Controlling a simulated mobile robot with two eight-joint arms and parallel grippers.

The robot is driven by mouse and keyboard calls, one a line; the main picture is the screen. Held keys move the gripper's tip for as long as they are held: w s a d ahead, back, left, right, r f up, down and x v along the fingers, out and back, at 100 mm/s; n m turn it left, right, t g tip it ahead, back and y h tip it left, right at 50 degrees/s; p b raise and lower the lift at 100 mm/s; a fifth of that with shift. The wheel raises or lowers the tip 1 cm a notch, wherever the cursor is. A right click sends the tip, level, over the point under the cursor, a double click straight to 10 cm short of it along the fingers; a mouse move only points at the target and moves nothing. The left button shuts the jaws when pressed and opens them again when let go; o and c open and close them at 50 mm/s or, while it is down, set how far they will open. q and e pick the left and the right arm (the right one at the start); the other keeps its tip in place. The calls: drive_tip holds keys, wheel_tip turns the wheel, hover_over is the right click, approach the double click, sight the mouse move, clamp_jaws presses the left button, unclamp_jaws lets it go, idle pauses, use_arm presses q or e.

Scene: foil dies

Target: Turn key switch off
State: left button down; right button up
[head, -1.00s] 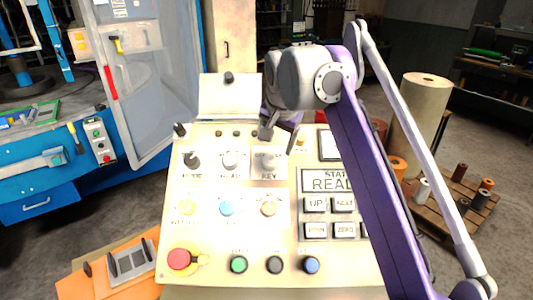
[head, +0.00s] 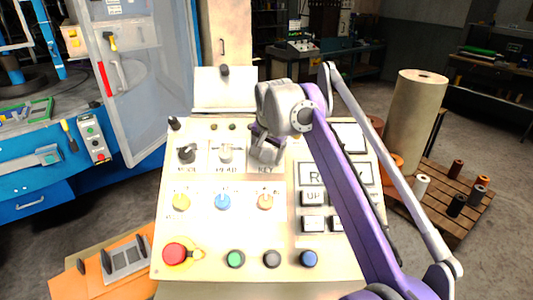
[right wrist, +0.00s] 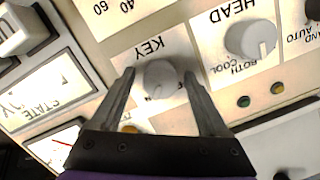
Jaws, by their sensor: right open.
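The key switch (right wrist: 162,78) is a round pale knob on the panel above the printed word KEY. In the right wrist view it sits between the two open fingers of my right gripper (right wrist: 160,90), with a gap showing on each side. In the head view my right gripper (head: 266,150) is over the key switch and mostly hides it. The control panel (head: 215,275) is cream coloured and sloped. My left gripper is not in view.
The HEAD knob (right wrist: 250,38) is beside the key switch, and the mode knob (head: 186,153) is further left. Below are coloured selectors, a red emergency button (head: 175,254) and several push buttons. The display (head: 335,174) and its keys lie right, partly behind my arm.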

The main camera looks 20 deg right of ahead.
clamp_jaws()
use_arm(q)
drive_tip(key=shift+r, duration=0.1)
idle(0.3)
